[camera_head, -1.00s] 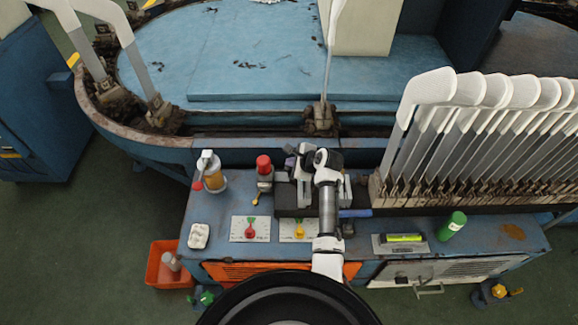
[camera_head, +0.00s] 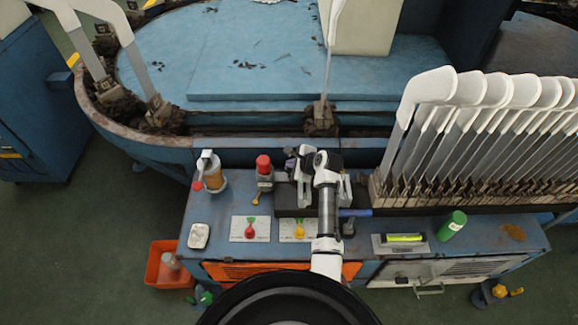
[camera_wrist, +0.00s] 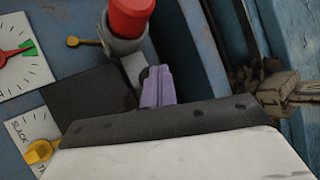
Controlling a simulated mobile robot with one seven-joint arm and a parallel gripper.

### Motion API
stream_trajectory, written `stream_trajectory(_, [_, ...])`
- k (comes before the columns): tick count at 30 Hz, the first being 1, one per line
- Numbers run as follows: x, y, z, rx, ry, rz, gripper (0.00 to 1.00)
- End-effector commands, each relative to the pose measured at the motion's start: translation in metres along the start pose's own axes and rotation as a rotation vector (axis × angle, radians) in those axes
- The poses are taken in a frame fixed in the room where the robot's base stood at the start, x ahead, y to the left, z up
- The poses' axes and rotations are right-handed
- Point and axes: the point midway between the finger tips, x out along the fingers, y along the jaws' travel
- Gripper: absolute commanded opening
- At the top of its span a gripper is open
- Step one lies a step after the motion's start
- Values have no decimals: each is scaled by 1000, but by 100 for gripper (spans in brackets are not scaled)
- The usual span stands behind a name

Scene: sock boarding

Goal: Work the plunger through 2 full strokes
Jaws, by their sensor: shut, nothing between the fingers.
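A red-capped cylinder (camera_head: 263,163) stands upright on the blue bench, left of my gripper. It looks like the plunger, with a grey collar and a small yellow-knobbed lever at its side. It also shows in the wrist view (camera_wrist: 130,15), its top cut off by the frame edge. My gripper (camera_head: 290,155) is just to the right of the red cap. In the wrist view its purple fingertips (camera_wrist: 157,88) are together, with nothing held, close beside the grey collar. I cannot tell whether they touch it.
Two dial plates lie in front, one with a red pointer (camera_head: 250,229), one with a yellow pointer (camera_head: 299,229). A rack of white boards (camera_head: 450,90) and a green cylinder (camera_head: 452,225) are right.

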Motion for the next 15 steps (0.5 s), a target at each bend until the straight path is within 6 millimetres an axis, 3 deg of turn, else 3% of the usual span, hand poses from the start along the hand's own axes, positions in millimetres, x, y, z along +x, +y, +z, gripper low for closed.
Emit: stream_trajectory(15, [6,5,-4,1,1,4,0])
